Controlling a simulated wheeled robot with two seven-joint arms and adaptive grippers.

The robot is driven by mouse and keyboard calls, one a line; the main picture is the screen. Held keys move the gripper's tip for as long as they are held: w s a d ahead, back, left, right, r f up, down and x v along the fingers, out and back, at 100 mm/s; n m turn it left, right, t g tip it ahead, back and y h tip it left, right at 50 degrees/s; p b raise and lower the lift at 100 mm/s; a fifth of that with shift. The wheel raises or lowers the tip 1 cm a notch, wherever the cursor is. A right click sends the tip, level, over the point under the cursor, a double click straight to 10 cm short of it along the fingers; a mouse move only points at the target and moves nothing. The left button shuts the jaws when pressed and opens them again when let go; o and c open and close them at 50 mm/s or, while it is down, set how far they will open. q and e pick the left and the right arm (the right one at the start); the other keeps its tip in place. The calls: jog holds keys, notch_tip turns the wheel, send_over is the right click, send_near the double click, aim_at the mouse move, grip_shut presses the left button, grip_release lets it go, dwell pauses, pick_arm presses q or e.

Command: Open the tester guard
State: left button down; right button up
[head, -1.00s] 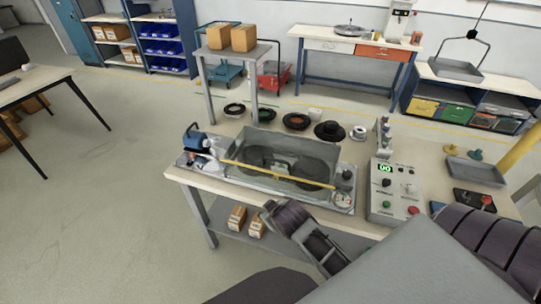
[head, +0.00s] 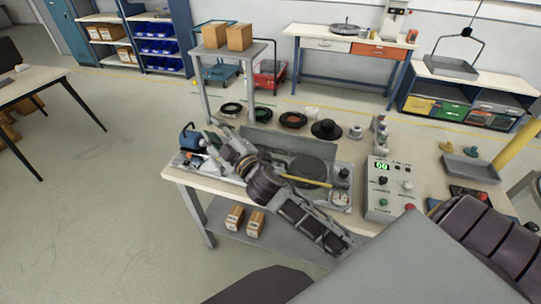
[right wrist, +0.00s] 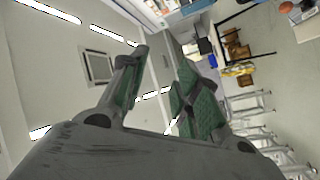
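The tester (head: 335,174) stands on the bench with a greyish see-through guard (head: 290,141) and a yellow bar (head: 305,182) along its front. The bar is at the same height and slant as before, and my right arm covers its left part. Dark round parts show inside the tester. My right gripper (head: 214,138) is over the tester's left end, near the blue device (head: 190,137). In the right wrist view its fingers (right wrist: 165,92) are spread, with nothing between them. Whether it touches the guard cannot be told. My left gripper is not in view.
A control box (head: 391,190) with a green display and buttons stands right of the tester. Black rings (head: 293,120) and a dark hat-shaped part (head: 326,129) lie behind it. A grey tray (head: 470,169) is at the right. Small boxes (head: 235,217) stand on the lower shelf.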

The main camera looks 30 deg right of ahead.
jog(key=s+a+r+n+g+y, duration=0.3)
jog(key=a+r+n+y, duration=0.75)
jog(key=n+y, duration=0.4)
jog(key=s+a+f+n+g, duration=0.3)
jog(key=a+n+g, duration=0.1)
jog(key=n+g, duration=0.35)
jog(key=s+a+f+n+g, duration=0.3)
jog(key=n+g, duration=0.4)
jog(key=n, duration=0.2)
jog(key=w+d+f+n+h, duration=0.3)
jog(key=d+f+n+h, duration=0.1)
jog(key=d+f+h, duration=0.8)
jog(key=w+d+r+m+h, duration=0.1)
jog(key=d+r+h, duration=0.1)
jog(key=d, duration=0.8)
jog(key=d+r+m+h, duration=0.1)
jog(key=d+r+h, duration=0.2)
jog(key=d, duration=0.7)
jog(key=shift+w+r+g+h, duration=0.25)
jog(key=shift+w+g+h, duration=0.1)
jog(key=shift+h, duration=0.7)
